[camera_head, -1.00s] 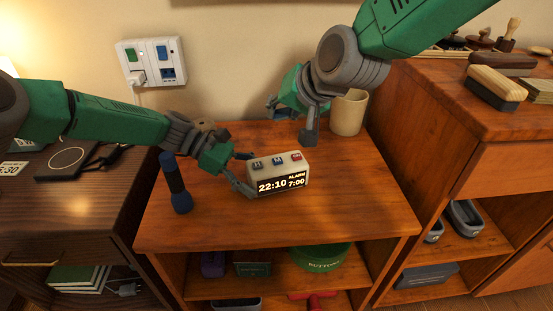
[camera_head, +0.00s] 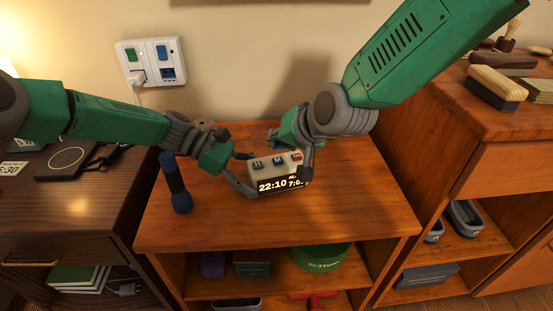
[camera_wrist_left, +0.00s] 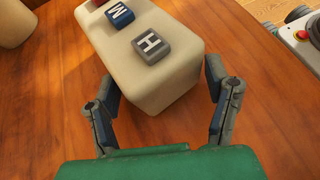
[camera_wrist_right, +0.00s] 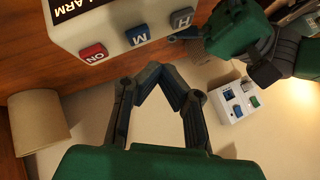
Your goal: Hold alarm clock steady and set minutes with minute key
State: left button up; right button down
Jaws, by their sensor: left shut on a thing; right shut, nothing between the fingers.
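The cream alarm clock (camera_head: 268,172) stands on the wooden cabinet top, its display reading 22:10, with the alarm text partly hidden. On top are the H key (camera_head: 257,164), the blue M key (camera_head: 278,160) and a red ON key (camera_wrist_right: 93,53). My left gripper (camera_head: 244,172) is shut on the clock's left end; the left wrist view shows its fingers on either side of the clock (camera_wrist_left: 165,72). My right gripper (camera_head: 306,174) is shut and empty by the clock's right end. In the right wrist view its closed tips (camera_wrist_right: 160,72) appear just below the M key (camera_wrist_right: 137,36); contact is unclear.
A dark blue flashlight-like object (camera_head: 176,184) stands left of the clock, near my left gripper. A beige cup (camera_wrist_right: 38,122) shows in the right wrist view. A wall socket panel (camera_head: 151,62) is behind. The cabinet top in front and right of the clock is clear.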

aim_at(277, 160)
jog(key=shift+f, duration=0.7)
dwell(1.0)
jog(key=shift+f, duration=0.3)
jog(key=shift+f, duration=0.45)
dwell(0.7)
jog(key=shift+r, duration=0.85)
jog(key=shift+r, duration=2.55)
